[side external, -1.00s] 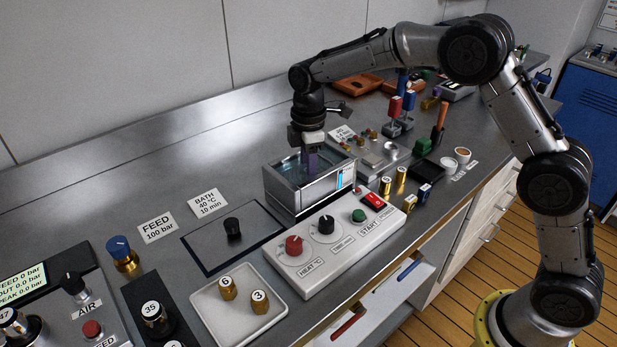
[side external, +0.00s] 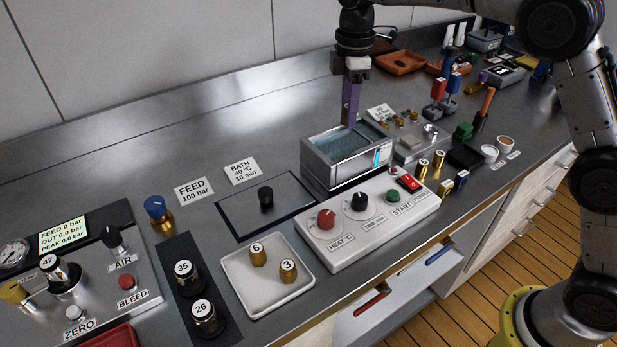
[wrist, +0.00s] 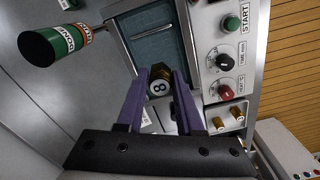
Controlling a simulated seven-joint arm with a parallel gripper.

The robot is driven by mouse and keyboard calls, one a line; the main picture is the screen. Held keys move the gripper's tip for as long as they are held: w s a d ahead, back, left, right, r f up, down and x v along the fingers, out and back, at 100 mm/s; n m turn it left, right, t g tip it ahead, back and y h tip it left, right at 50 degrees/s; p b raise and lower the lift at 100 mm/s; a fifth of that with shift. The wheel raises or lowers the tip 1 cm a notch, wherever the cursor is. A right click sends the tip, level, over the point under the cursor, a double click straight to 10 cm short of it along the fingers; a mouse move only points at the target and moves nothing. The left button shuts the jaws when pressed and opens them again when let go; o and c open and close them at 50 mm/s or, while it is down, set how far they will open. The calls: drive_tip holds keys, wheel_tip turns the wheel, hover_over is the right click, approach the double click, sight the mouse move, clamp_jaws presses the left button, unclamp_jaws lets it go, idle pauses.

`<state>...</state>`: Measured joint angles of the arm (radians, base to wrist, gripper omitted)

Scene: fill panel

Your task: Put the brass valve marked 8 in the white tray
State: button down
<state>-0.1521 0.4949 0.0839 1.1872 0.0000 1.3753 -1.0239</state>
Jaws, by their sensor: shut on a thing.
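The brass valve marked 8 (wrist: 159,87) is between the purple fingers of my gripper (wrist: 160,80) in the wrist view, its numbered end facing the camera. In the side view my gripper (side external: 351,98) is shut and points down above the back of the water bath (side external: 345,165); the valve (side external: 346,117) shows only small at the fingertips. The white tray (side external: 262,293) lies at front left of the bath. It holds two brass valves, marked 6 (side external: 258,254) and 3 (side external: 288,270).
The control box (side external: 340,235) stands in front of the bath. A dark plate with a black knob (side external: 266,198) lies left of the bath. More brass valves (side external: 430,165) stand to the right. A green cylinder (wrist: 60,45) shows in the wrist view.

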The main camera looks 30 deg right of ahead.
drive_tip(key=shift+r+m, duration=0.15)
drive_tip(key=shift+m, duration=0.35)
drive_tip(key=shift+f+m, duration=0.25)
drive_tip(key=shift+m, duration=0.35)
drive_tip(key=s+a+m, duration=0.3)
drive_tip(key=s+a, duration=0.6)
drive_tip(key=s, duration=0.3)
drive_tip(key=s+a+m, duration=0.4)
drive_tip(key=s+a, duration=0.4)
drive_tip(key=s, duration=0.4)
hover_over(267, 273)
drive_tip(key=f, duration=0.9)
drive_tip(key=shift+s+d, duration=0.15)
drive_tip(key=shift+s, duration=0.05)
drive_tip(key=shift+w+f, duration=0.15)
drive_tip(key=shift+f, duration=0.15)
drive_tip(key=shift+a+f, duration=0.2)
drive_tip(key=shift+f, duration=1.35)
